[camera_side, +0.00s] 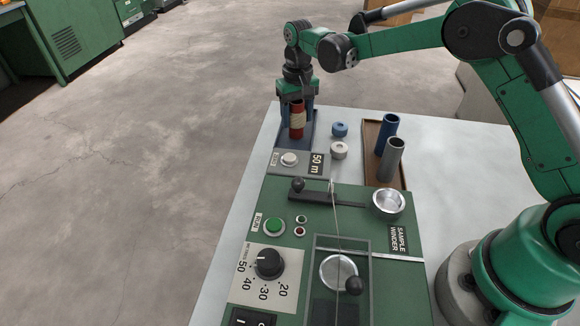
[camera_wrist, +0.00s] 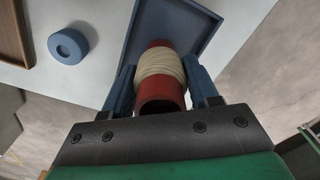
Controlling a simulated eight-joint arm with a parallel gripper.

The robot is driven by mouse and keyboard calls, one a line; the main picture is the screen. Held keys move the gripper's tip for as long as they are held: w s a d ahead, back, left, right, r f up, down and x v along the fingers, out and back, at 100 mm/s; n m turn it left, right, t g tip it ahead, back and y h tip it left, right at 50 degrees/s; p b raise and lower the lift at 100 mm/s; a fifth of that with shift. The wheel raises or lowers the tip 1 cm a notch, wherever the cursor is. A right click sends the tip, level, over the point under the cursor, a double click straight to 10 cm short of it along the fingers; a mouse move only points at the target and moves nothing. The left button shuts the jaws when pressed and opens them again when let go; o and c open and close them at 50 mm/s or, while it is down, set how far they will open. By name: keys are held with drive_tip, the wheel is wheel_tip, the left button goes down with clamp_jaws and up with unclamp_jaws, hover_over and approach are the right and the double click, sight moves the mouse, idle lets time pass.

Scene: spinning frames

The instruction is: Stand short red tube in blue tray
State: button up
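The short red tube (camera_side: 297,131) has cream yarn wound round its middle, and it looks upright in the side view. It also shows in the wrist view (camera_wrist: 160,95). My gripper (camera_side: 297,108) points down with its blue fingers on both sides of the tube. In the wrist view the fingers (camera_wrist: 161,88) appear to be closed against the tube. The blue tray (camera_side: 309,138) lies under the tube, and its raised rim shows in the wrist view (camera_wrist: 205,13). The tube's lower end is over or in the tray; I cannot tell whether it touches the floor.
A brown tray (camera_side: 399,177) to the right holds a tall blue tube (camera_side: 386,133) and a grey tube (camera_side: 391,159). A blue ring (camera_side: 340,129) and a white ring (camera_side: 339,150) lie between the trays. The green sample winder (camera_side: 390,235) fills the near side.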

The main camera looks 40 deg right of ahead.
drive_tip(key=o, duration=0.4)
drive_tip(key=shift+r, duration=0.1)
wheel_tip(320, 180, up, 11)
drive_tip(key=shift+r, duration=0.7)
drive_tip(key=s+f+n+t, duration=0.2)
drive_tip(key=s+t, duration=0.5)
drive_tip(key=s, duration=1.1)
drive_tip(key=shift+s, duration=0.25)
drive_tip(key=shift+f, duration=0.1)
